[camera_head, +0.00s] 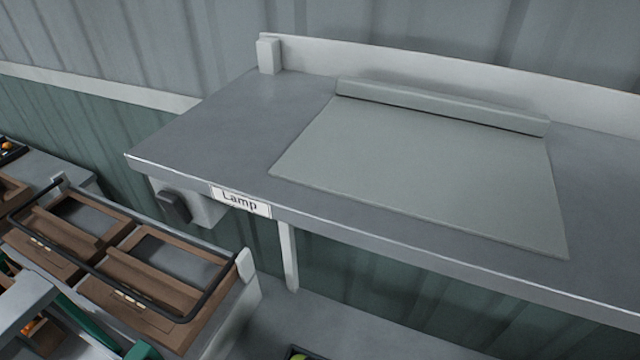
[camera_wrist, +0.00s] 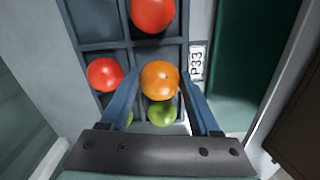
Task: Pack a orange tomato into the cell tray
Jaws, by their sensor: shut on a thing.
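My gripper (camera_wrist: 160,82) shows in the wrist view with its two blue fingers shut on an orange tomato (camera_wrist: 160,76). The dark cell tray (camera_wrist: 98,46) lies beyond and below the held tomato. A red tomato (camera_wrist: 153,12) sits in a cell at the top and another red tomato (camera_wrist: 104,74) in a cell at the left. A green tomato (camera_wrist: 162,114) shows just below the orange one, and a sliver of green shows by the left finger. The cell under the held tomato is partly hidden. I cannot make out my gripper in the head view.
A label reading P33 (camera_wrist: 197,61) is beside the tray's right edge. In the head view, a grey bench (camera_head: 215,125) with a flat mat (camera_head: 430,170) and a Lamp label (camera_head: 240,201) fills the middle. Brown open-topped boxes (camera_head: 75,262) stand at the left.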

